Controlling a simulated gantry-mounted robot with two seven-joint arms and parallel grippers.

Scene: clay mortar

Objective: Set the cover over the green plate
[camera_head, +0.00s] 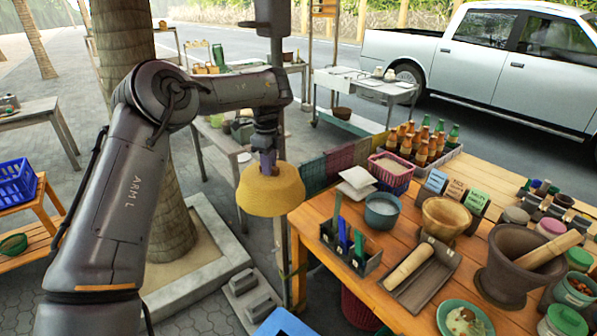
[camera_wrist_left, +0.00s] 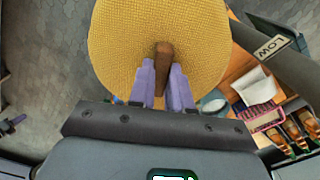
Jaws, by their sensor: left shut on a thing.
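The cover is a yellow woven dome (camera_head: 270,192) with a brown handle (camera_wrist_left: 163,52). My left gripper (camera_head: 267,168) is shut on that handle and holds the cover in the air, off the left corner of the wooden table. In the left wrist view, the purple fingers (camera_wrist_left: 162,74) stand on both sides of the handle and the cover (camera_wrist_left: 118,45) spreads beyond them. The green plate (camera_head: 443,318) lies at the table's front edge with food on it, uncovered and partly cut off by the frame bottom. The cover is well left of it and apart. My right gripper is not in view.
Between cover and plate on the wooden table (camera_head: 405,318) stand a utensil box (camera_head: 350,250), a grey bowl (camera_head: 382,210) and a grey tray with a wooden roller (camera_head: 425,278). A post rises beside the cover.

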